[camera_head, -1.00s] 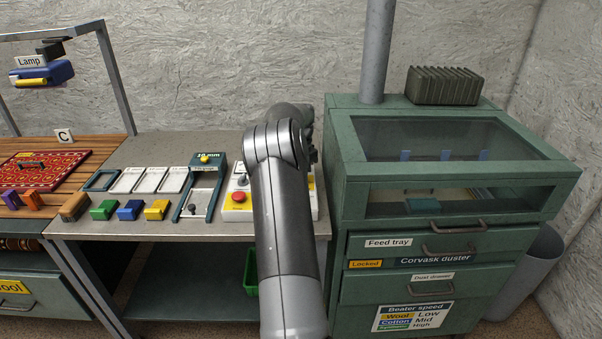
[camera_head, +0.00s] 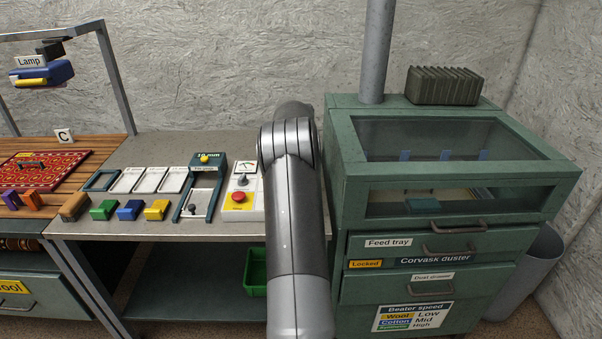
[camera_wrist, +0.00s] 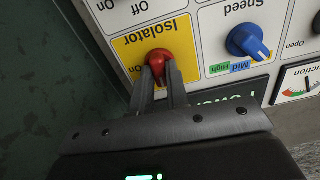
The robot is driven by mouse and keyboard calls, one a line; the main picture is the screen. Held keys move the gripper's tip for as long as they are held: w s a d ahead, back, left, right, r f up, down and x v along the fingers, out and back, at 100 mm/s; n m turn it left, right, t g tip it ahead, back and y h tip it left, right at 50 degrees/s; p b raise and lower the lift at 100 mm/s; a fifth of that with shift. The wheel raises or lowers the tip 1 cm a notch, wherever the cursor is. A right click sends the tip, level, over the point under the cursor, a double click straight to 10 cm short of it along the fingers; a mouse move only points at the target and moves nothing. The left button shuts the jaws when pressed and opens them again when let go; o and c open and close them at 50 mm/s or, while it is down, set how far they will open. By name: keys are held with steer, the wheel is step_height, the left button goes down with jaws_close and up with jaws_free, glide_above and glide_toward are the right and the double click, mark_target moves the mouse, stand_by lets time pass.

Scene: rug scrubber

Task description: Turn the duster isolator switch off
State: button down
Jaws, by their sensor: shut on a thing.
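In the wrist view, the red isolator knob (camera_wrist: 157,57) sits on a yellow plate (camera_wrist: 125,45) marked "Isolator", with the lettering upside down. My gripper (camera_wrist: 161,75) has its two fingers shut on the knob from the near side. An "On" mark shows left of the fingers, partly covered. The plate's other position mark cannot be made out, and I cannot tell exactly which way the knob points. In the head view, my arm hides the gripper and the knob; only the left part of the control panel (camera_head: 243,212) shows.
In the wrist view, a blue speed knob (camera_wrist: 248,42) and a gauge (camera_wrist: 297,88) are right of the isolator. Another On/Off plate (camera_wrist: 152,10) is at the top. In the head view, the green duster cabinet (camera_head: 350,225) stands close right of my arm.

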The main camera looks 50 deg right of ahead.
steer(key=shift+n, duration=0.4)
steer(key=c, duration=1.4)
jaws_free()
step_height(320, 180, up, 11)
